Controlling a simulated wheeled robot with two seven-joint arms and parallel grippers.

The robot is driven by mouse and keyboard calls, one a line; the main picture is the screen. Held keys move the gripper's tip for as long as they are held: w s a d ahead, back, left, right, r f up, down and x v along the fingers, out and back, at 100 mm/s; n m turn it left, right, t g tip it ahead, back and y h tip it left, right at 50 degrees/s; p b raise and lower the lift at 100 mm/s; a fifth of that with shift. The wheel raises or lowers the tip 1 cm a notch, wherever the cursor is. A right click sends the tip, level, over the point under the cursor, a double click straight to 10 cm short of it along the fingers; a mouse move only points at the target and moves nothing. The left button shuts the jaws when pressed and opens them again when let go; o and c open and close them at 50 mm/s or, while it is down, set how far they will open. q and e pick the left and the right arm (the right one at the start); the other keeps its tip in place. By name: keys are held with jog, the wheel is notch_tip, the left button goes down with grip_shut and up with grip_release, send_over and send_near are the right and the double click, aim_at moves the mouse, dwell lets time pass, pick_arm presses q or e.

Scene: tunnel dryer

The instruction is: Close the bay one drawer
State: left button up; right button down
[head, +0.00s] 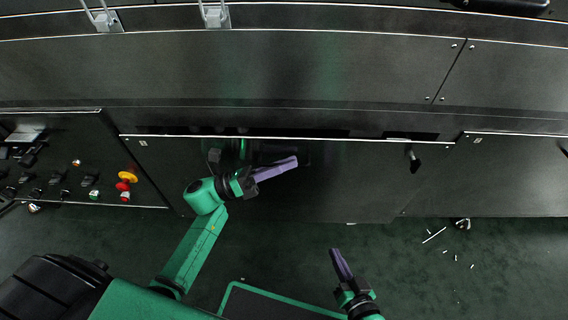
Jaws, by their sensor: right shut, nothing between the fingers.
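The wide dark drawer front (340,185) spans the middle of the head view, with a bright top edge and a small label at its upper left. A narrow dark gap shows behind part of its top edge, so it seems to stand slightly out. I take it for the bay one drawer, but the label is too small to read. My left gripper (292,161) is in front of this panel, left of its middle, its purple fingers pointing right; contact is unclear, as is its jaw opening. My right gripper (337,254) is shut and empty, below the panel over the floor.
A control panel (75,165) with knobs and a red-and-yellow button stands at the left. A dark handle or latch (413,160) sits near the drawer's right end. Another front (515,175) lies further right. Small white debris (434,235) lies on the green floor.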

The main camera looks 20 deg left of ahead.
pick_arm(q)
grip_shut()
dwell(1.4)
